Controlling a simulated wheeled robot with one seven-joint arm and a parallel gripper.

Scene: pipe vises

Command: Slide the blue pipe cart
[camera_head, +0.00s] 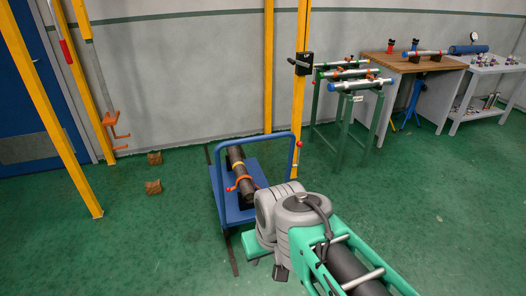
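The blue pipe cart (262,172) stands on the green floor near the middle of the camera_head view. It has a flat blue deck and a blue tubular handle frame (250,141). A dark pipe (236,160) with a yellow band lies on the deck, with an orange strap (240,182) around its near part. My grey and green arm reaches in from the lower right. Its grey wrist links overlap the cart's near right part in the picture and hide it. I cannot make out my gripper's fingers, nor whether anything touches the cart.
A dark strip (233,258) runs along the floor beside the cart. Yellow posts (302,75) stand behind and at left. Two brown blocks (153,187) lie on the floor at left. Green pipe stands (347,110), a wooden bench (420,64) and a grey table (490,66) occupy the right.

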